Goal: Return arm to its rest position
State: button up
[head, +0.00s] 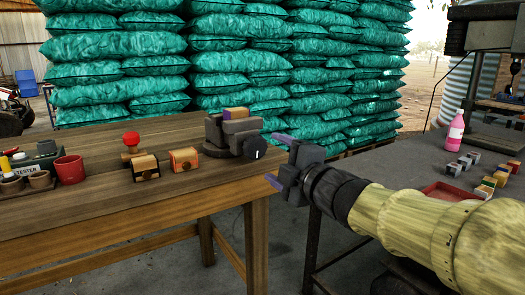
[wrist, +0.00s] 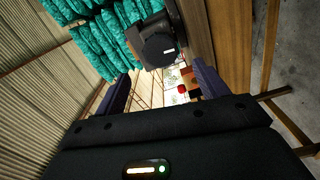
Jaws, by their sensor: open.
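My arm (head: 410,225) reaches in from the right of the head view, over the gap between two tables. My gripper (head: 274,160) points left, at the wooden table's right edge. Its two purple fingers are apart with nothing between them. In the wrist view the fingers of my gripper (wrist: 160,84) also stand apart and empty. A grey device (head: 222,136) with a dark round knob sits on the table corner just beyond the fingertips, not held. The device's round dark face (wrist: 158,49) shows in the wrist view.
The wooden table (head: 120,205) holds small wooden boxes (head: 184,160), a red-topped stamp (head: 131,140) and a red cup (head: 69,169). The dark right table (head: 385,163) bears a pink bottle (head: 455,132), a red tray (head: 450,191) and several small blocks. Stacked green sacks (head: 240,60) stand behind.

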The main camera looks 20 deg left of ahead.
jog(key=shift+v, duration=1)
jog(key=w+d+f+m+h+p, duration=0.2)
jog(key=d+f+m+h+p, duration=0.2)
jog(key=d+f+m+h, duration=0.95)
jog(key=s+d+f+m+g+p, duration=0.4)
jog(key=s+d+f+m+g, duration=0.4)
jog(key=s+d+f+m, duration=0.45)
jog(key=s+d+r+p, duration=0.1)
jog(key=s+r+p, duration=0.1)
jog(key=r+p, duration=1.6)
jog(key=s+d+r+g+p, duration=0.1)
jog(key=s+r+p, duration=0.1)
jog(key=r+p, duration=1.6)
jog(key=shift+s+p, duration=0.25)
jog(key=shift+p, duration=0.5)
